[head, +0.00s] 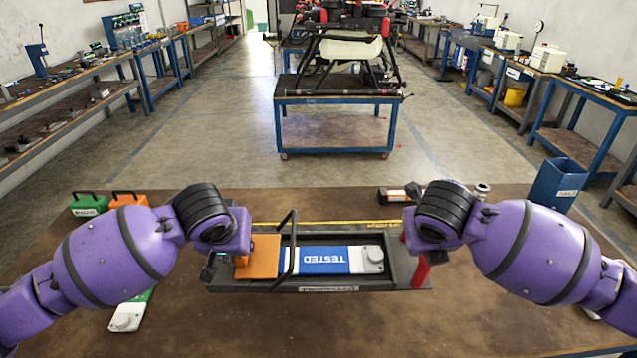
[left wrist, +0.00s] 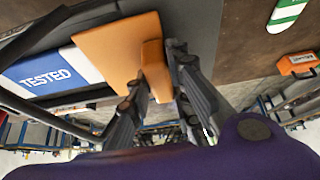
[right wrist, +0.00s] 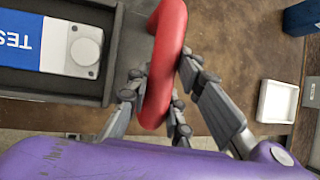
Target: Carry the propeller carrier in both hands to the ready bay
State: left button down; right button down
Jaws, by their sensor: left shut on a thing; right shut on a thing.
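The propeller carrier (head: 345,289) is a long black tray with a label on its front side, in front of me near the bench middle. A blue-and-white piece marked TESTED (head: 325,262) with a round white end lies in it, beside an orange plate (head: 262,252). A black handle (head: 287,245) arches over it. My left gripper (left wrist: 158,78) is shut on the raised orange block (left wrist: 155,65) at the left end. My right gripper (right wrist: 160,85) is shut on the red handle (right wrist: 168,60) at the right end. Whether the tray touches the bench is unclear.
A yellow strip (head: 330,222) runs behind the tray. Green (head: 88,204) and orange (head: 127,199) cases stand back left. A green-and-white piece (head: 128,314) lies front left. A blue bin (head: 558,184) stands back right. The front bench (head: 300,325) is clear.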

pick_arm(q)
jog(key=shift+r, duration=0.25)
pick_arm(e)
jog(key=shift+r, duration=0.15)
